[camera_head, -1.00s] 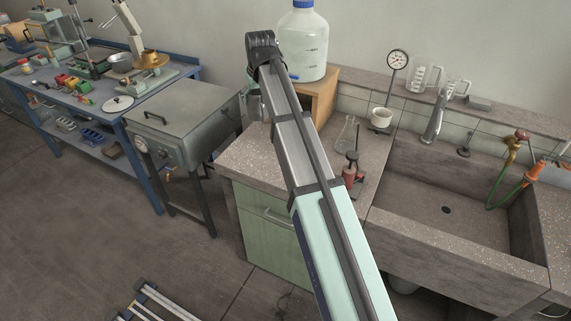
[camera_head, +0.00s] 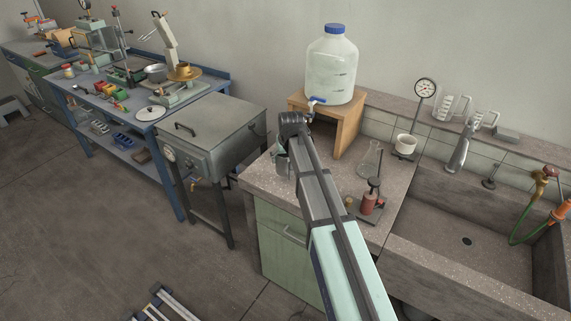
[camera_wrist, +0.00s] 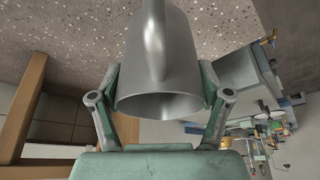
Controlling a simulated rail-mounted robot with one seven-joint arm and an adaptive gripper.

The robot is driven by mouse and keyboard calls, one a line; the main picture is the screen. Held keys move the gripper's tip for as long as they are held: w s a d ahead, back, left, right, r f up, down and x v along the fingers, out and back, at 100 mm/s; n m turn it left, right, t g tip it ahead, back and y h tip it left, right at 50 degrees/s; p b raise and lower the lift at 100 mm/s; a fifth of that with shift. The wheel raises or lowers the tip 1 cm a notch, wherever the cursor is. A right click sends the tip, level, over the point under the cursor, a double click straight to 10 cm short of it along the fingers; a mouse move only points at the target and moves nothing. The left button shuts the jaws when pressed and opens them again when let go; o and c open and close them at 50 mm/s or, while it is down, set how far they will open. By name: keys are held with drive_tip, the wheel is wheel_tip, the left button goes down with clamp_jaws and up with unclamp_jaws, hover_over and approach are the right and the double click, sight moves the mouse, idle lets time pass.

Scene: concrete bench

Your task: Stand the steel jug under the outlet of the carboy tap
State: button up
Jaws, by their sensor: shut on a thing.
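The carboy (camera_head: 332,72) is a clear plastic bottle with a blue cap on a wooden stand (camera_head: 348,128). Its tap (camera_head: 316,101) has a blue handle and points down in front of the stand, just above my wrist in the head view. My gripper (camera_wrist: 160,88) is shut on the steel jug (camera_wrist: 160,60), one finger on each side. In the head view the jug (camera_head: 281,164) is partly hidden by my arm, left of and below the tap. Whether it touches the bench is unclear.
A glass flask (camera_head: 369,160) and a red-based device (camera_head: 373,197) stand on the speckled bench right of my arm. A grey metal oven (camera_head: 205,130) stands left of the bench.

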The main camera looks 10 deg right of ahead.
sight(288, 161)
drive_tip(key=shift+f+p, duration=0.35)
drive_tip(key=shift+f, duration=1.5)
drive_tip(key=shift+f, duration=0.2)
drive_tip(key=o, duration=1.2)
drive_tip(key=shift+r, duration=0.1)
drive_tip(key=b+v, duration=0.2)
drive_tip(key=v, duration=0.9)
drive_tip(key=shift+r, duration=0.3)
drive_tip(key=shift+c, duration=0.3)
drive_tip(key=shift+s+r, duration=0.15)
drive_tip(key=shift+r, duration=0.15)
drive_tip(key=c, duration=1.4)
